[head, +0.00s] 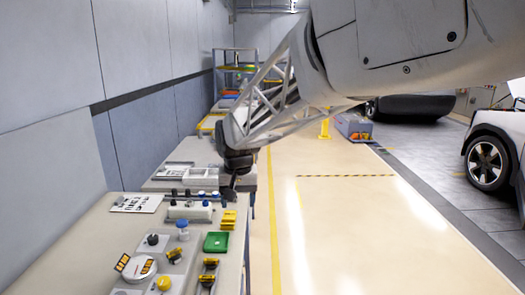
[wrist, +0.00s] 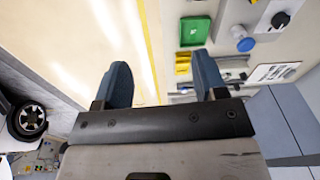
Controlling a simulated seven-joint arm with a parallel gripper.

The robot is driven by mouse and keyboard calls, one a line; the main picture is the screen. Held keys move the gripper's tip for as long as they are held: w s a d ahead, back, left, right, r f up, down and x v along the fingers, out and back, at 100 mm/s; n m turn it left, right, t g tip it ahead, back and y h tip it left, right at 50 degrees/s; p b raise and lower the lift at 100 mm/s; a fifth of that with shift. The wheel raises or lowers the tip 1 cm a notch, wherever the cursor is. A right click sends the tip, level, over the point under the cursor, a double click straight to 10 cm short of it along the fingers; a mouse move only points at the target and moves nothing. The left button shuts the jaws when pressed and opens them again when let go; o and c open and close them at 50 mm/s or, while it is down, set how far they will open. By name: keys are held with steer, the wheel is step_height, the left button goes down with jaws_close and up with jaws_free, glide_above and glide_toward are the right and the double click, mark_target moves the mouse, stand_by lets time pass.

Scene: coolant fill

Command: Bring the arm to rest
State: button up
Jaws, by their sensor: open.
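My gripper (head: 229,188) hangs over the right edge of the workbench (head: 88,237) in the head view, close to several yellow pieces (head: 229,218). Its fingertips are small and dark there. In the wrist view the two blue-grey fingers of my gripper (wrist: 160,75) stand well apart, with nothing between them but the bench edge and pale floor behind. My arm reaches in from the upper right of the head view.
A green tray (head: 216,242), a blue-topped knob (head: 182,225), a yellow knob (head: 164,283) and a white round unit (head: 139,269) are on the bench. A grey wall (head: 50,75) bounds the left. The floor (head: 350,230) to the right is clear. A car (head: 495,150) stands far right.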

steer(key=s+d+f, duration=0.1)
steer(key=s+d, duration=1.1)
steer(key=s, duration=0.3)
steer(key=s+d+f+m+t, duration=0.1)
steer(key=s+d+f, duration=0.1)
steer(key=s+d, duration=1.1)
steer(key=s, duration=0.3)
steer(key=shift+h, duration=0.3)
steer(key=shift+r, duration=0.1)
